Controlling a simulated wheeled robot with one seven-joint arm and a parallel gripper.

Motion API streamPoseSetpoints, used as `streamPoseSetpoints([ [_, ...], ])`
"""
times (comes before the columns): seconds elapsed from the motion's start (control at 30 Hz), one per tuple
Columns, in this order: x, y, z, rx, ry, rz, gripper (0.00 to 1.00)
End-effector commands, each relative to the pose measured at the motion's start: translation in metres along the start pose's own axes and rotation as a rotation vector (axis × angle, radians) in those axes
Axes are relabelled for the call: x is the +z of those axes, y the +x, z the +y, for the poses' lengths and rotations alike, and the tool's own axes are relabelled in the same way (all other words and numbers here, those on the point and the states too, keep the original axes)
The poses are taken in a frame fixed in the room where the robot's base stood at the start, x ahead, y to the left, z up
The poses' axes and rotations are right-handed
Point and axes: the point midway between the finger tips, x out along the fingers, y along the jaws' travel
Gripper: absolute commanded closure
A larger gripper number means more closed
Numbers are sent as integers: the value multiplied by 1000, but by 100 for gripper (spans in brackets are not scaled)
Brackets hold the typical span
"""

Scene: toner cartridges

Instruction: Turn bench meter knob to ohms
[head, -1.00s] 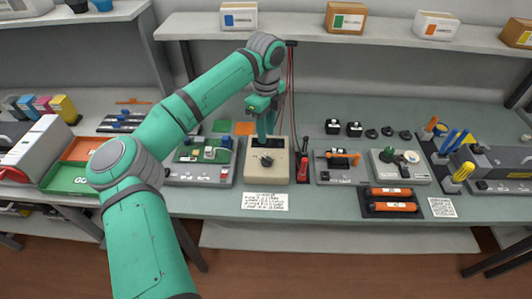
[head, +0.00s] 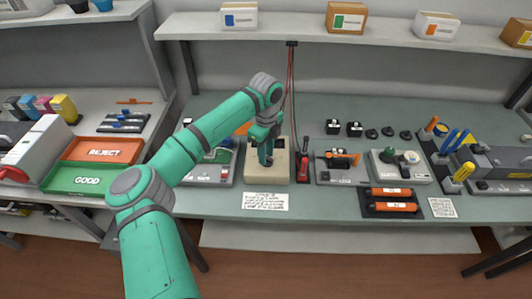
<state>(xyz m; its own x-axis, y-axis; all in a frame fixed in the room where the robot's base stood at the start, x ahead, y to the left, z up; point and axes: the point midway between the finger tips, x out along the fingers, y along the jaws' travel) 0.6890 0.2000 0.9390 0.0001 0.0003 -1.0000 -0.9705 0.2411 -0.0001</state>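The bench meter (head: 264,178) is a beige box near the front edge of the grey-green bench, in the middle of the head view. Its dark knob on the front face is mostly hidden behind my gripper (head: 266,162). My gripper points down at the knob, with its fingertips at or just above it. I cannot tell whether the fingers touch the knob or how far apart they are. The knob's pointer and the dial marks cannot be read.
A printed card (head: 265,201) lies in front of the meter. A red-handled tool (head: 302,171) stands close on its right, with red and black leads hanging behind. A grey fixture (head: 209,172) is close on its left. Orange cartridges (head: 392,205) lie at front right.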

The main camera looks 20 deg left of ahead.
Motion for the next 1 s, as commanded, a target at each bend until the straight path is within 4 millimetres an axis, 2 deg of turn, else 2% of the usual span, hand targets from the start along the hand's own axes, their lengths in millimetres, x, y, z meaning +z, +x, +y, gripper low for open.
streamPoseSetpoints([
  [0.13,0,0,0,0,0,0,73],
  [0.23,0,0,0,0,0,0,97],
  [0.27,0,0,0,0,0,0,100],
  [0.67,0,-1,0,-1,39,-1,100],
  [1.0,0,-1,-1,1,261,-1,100],
])
